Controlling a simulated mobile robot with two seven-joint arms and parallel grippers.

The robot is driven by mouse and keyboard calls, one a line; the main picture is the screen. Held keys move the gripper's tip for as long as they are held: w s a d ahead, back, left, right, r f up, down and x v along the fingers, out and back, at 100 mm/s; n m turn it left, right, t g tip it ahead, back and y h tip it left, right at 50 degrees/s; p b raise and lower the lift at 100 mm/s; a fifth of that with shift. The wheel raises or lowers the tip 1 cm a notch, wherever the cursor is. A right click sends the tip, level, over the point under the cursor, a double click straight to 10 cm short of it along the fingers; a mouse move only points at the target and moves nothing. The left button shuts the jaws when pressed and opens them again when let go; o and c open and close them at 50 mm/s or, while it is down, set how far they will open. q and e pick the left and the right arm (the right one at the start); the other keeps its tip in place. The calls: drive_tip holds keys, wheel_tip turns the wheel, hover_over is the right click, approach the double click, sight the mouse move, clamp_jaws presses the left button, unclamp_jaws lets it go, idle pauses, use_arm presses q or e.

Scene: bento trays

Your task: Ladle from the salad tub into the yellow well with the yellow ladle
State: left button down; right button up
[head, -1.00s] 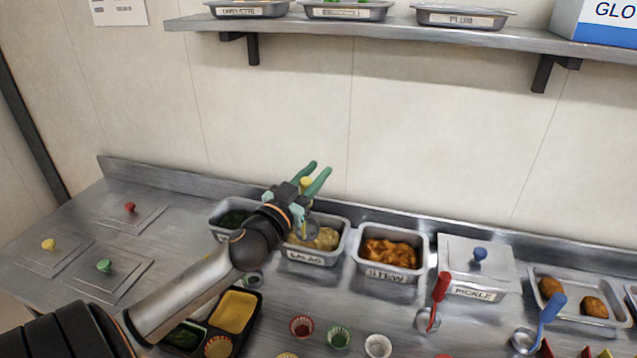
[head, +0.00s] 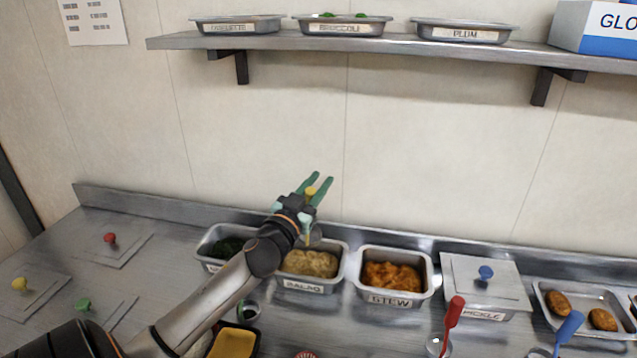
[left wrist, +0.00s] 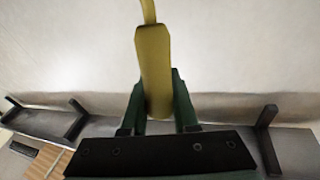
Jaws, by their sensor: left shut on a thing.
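My left gripper (head: 318,184) is shut on the yellow ladle, with its green fingers on either side of the handle (head: 311,191). In the left wrist view the yellow handle (left wrist: 154,75) stands between the fingers. The ladle's bowl hangs below the gripper at the back of the salad tub (head: 303,287), partly hidden by my wrist; I cannot tell what is in it. The tub holds pale yellowish food. The yellow well (head: 234,344) is in a dark tray at the bottom edge, partly cut off. My right gripper is out of view.
A tub of dark greens (head: 214,266) stands left of the salad tub; the stew tub (head: 388,299) and lidded pickle tub (head: 490,280) stand to its right. Red (head: 454,312) and blue (head: 569,327) ladles are at the front right. A shelf (head: 380,45) hangs above.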

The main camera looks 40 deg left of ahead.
use_arm(q)
drive_tip(key=f+b, duration=0.1)
drive_tip(key=f, duration=0.1)
drive_tip(key=f+b, duration=0.3)
drive_tip(key=shift+w+a+f, duration=0.15)
drive_tip(key=shift+w+f, duration=0.1)
drive_tip(key=shift+f, duration=0.05)
drive_tip(key=f+b, duration=0.1)
drive_tip(key=f, duration=0.1)
drive_tip(key=f+b, duration=0.2)
drive_tip(key=shift+s+b, duration=0.2)
drive_tip(key=shift+b, duration=0.1)
drive_tip(key=shift+f, duration=0.2)
idle(0.4)
